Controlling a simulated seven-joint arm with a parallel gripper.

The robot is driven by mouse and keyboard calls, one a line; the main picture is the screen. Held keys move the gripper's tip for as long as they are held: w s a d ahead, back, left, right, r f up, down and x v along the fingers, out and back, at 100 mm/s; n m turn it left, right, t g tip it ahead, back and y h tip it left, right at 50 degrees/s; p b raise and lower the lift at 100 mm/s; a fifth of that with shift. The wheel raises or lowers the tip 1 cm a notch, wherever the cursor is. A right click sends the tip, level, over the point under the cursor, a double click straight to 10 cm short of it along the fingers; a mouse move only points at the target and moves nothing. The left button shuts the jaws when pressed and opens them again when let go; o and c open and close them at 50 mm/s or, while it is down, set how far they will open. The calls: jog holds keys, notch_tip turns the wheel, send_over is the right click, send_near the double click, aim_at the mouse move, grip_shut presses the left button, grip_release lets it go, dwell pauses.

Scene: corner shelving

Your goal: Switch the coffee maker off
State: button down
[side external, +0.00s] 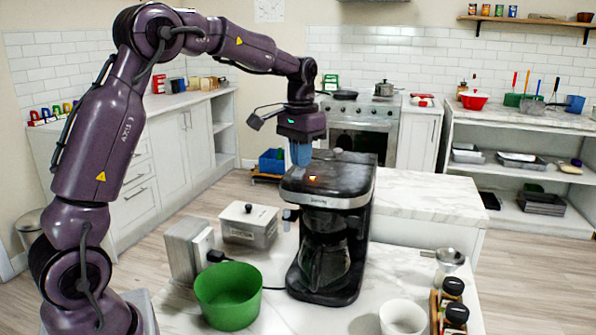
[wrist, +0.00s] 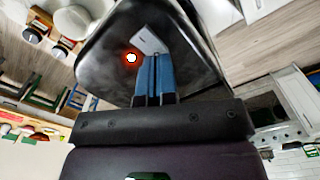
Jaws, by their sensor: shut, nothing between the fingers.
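The black coffee maker (side external: 327,225) stands upright on the marble counter with a glass carafe (side external: 324,262) in it. A small orange light (side external: 312,178) glows on its top. In the wrist view the coffee maker's dark top (wrist: 105,65) fills the upper middle, with a glowing red-orange light (wrist: 131,57) and a pale grey plate (wrist: 149,40) beside it. In the wrist view the fingertips (wrist: 154,57) are just right of the light. I cannot tell whether they touch the top.
A green bowl (side external: 228,295), a white lidded box (side external: 248,224) and a grey socket block (side external: 188,250) stand left of the coffee maker. A white cup (side external: 403,318) and dark-lidded jars (side external: 454,302) stand right. The marble behind to the right is clear.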

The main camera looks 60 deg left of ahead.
aim_at(297, 172)
jog(key=shift+f, duration=0.55)
jog(key=shift+r, duration=3.55)
jog(key=shift+w+f, duration=0.2)
jog(key=shift+s+d+f, duration=0.3)
jog(key=shift+s+f, duration=0.15)
jog(key=shift+f, duration=0.1)
jog(key=shift+s+d+f, duration=0.25)
jog(key=shift+s+f, duration=0.2)
jog(key=shift+f, duration=0.05)
jog(key=s+d+m+t, duration=0.3)
jog(key=s+d+t, duration=0.2)
jog(key=s+d, duration=1.1)
jog(key=s, duration=0.4)
jog(key=shift+t, duration=0.3)
